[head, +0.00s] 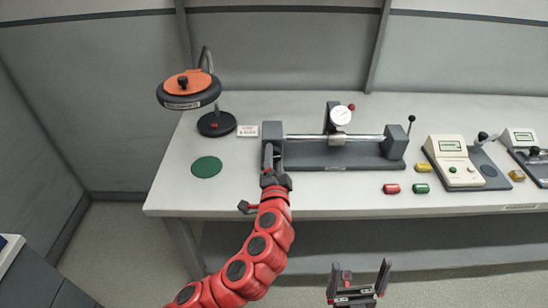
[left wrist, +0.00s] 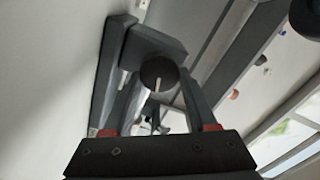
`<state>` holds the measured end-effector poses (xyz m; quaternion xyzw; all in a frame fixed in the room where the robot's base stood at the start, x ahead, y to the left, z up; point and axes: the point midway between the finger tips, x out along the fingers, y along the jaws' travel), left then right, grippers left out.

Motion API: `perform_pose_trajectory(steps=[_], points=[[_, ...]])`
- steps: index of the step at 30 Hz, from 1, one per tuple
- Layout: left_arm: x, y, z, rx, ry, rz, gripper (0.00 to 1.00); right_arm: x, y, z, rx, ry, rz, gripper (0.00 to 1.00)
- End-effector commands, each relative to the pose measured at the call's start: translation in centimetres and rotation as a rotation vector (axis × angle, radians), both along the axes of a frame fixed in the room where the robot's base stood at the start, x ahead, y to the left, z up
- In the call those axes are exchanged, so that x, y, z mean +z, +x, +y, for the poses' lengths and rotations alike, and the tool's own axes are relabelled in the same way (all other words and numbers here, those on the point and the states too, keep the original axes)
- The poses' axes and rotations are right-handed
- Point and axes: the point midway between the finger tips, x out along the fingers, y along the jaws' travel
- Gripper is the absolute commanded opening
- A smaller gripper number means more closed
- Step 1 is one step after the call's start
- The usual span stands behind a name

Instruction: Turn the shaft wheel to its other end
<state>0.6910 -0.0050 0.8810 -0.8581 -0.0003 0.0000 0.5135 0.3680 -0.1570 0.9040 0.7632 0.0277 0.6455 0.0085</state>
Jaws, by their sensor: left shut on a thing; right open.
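The shaft fixture (head: 345,158) is a dark grey base with end blocks, a bright shaft (head: 365,137) and a dial gauge (head: 340,116) above the shaft. My left gripper (head: 269,160) is at the fixture's left end, shut on the shaft wheel and largely hiding that end in the head view. In the left wrist view the wheel (left wrist: 158,74) is a dark disc with a pale mark, between the fingers of my left gripper (left wrist: 155,95). My right gripper (head: 357,278) is open and empty, low in front of the table.
A lamp (head: 215,123) with an orange-topped head and a green disc (head: 206,167) are on the left of the table. A red piece (head: 391,188) and a green piece (head: 421,188) lie in front of the fixture. A beige meter (head: 453,162) stands to the right.

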Motion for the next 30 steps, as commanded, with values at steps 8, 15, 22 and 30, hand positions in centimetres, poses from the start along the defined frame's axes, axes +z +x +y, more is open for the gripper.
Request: perform_pose_trajectory(steps=[8, 15, 22, 30], points=[[0.0, 0.0, -0.1, -0.001, 0.263, 0.001, 0.02, 0.8, 0.0, 0.0, 0.0, 0.0, 0.0, 1.0], [-0.1, -0.1, -0.2, -0.004, 0.488, -0.001, 0.02, 1.5, 0.0, 0.0, 0.0, 0.0, 0.0, 1.0], [-0.3, 0.0, -0.1, -0.002, 0.709, 0.0, 0.02, 2.2, 0.0, 0.0, 0.0, 0.0, 0.0, 1.0], [-0.4, -0.1, -0.1, -0.003, 0.956, 0.0, 0.02, 3.2, 0.0, 0.0, 0.0, 0.0, 0.0, 1.0]])
